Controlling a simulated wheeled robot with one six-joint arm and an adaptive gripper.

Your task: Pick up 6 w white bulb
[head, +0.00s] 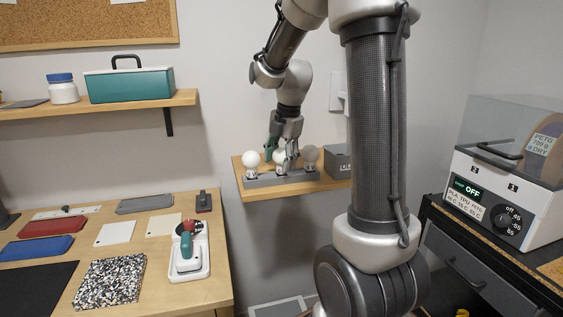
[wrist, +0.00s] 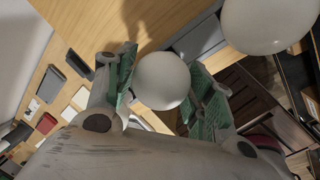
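In the head view, my gripper (head: 283,150) is over a holder (head: 262,181) on the right-hand wall shelf. Its fingers are around the middle white bulb (head: 279,157), which they partly hide. A second white bulb (head: 251,159) stands to its left, and a greyish bulb (head: 309,154) to its right. In the wrist view, a white bulb (wrist: 162,80) is between the green-padded fingers of my gripper (wrist: 165,85). The fingers are spread wide; whether they touch the bulb is unclear. Another pale bulb (wrist: 264,20) is close at upper right. No wattage marking is readable.
A grey box (head: 338,161) stands at the right of the bulb shelf (head: 262,194). The neighbouring bulbs are close to my fingers. A workbench (head: 205,285) with flat pieces is lower left, and a clear-lidded dryer (head: 503,190) is at right.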

